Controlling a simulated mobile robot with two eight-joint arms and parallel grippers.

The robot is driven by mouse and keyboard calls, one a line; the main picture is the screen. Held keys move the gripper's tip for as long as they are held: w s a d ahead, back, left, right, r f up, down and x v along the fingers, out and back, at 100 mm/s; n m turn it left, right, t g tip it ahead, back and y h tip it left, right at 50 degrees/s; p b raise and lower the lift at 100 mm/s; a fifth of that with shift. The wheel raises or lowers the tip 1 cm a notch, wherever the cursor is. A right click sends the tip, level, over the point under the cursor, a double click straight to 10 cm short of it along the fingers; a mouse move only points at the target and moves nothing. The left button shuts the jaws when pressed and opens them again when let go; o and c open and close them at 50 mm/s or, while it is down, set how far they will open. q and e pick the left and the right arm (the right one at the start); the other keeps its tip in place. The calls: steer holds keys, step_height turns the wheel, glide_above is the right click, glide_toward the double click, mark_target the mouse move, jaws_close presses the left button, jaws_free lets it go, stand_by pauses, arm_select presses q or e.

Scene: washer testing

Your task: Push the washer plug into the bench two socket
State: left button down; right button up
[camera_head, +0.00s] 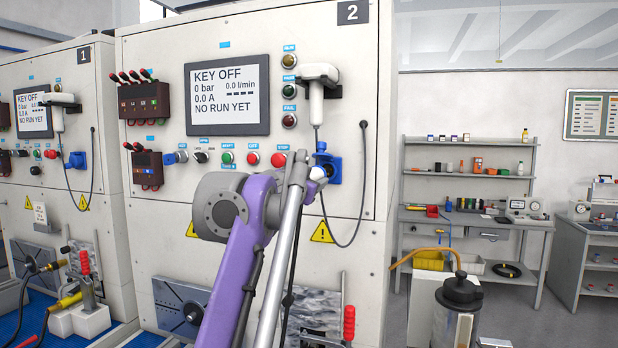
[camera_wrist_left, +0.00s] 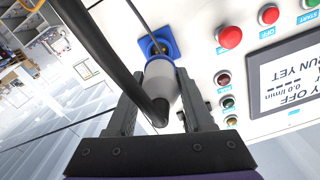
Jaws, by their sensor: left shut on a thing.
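The washer plug (camera_wrist_left: 161,80) is a white-grey cylinder with a thick black cable. My left gripper (camera_wrist_left: 156,88) is shut on it, one finger on each side. The bench two socket (camera_wrist_left: 168,43) is a blue square fitting on the white panel; the plug's front end is right at its opening. I cannot tell whether the plug has entered it. In the head view the blue socket (camera_head: 334,166) sits below the scanner, with the white plug (camera_head: 317,174) just left of it at my left gripper (camera_head: 306,172). My arm hides much of the gripper. My right gripper is not in view.
The bench two panel (camera_head: 250,50) carries a display (camera_head: 227,95) reading KEY OFF, buttons, lamps and a hanging scanner (camera_head: 318,85), whose thin cable passes by the socket. Bench one (camera_head: 60,75) stands left. A metal canister (camera_head: 458,310) stands lower right, with shelves (camera_head: 470,175) behind.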

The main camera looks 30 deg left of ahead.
mark_target(322, 174)
arm_select(q)
steer(key=shift+x, duration=0.75)
steer(key=shift+p+x, duration=0.75)
steer(key=shift+x, duration=1.1)
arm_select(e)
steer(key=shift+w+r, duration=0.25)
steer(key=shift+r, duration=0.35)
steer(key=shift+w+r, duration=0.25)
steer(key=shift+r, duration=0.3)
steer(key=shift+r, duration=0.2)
arm_select(q)
steer(key=shift+p+x, duration=0.65)
steer(key=shift+x, duration=0.8)
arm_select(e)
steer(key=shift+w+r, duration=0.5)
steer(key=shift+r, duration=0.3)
arm_select(q)
steer(key=shift+c, duration=1)
jaws_free()
steer(key=shift+s+f, duration=0.1)
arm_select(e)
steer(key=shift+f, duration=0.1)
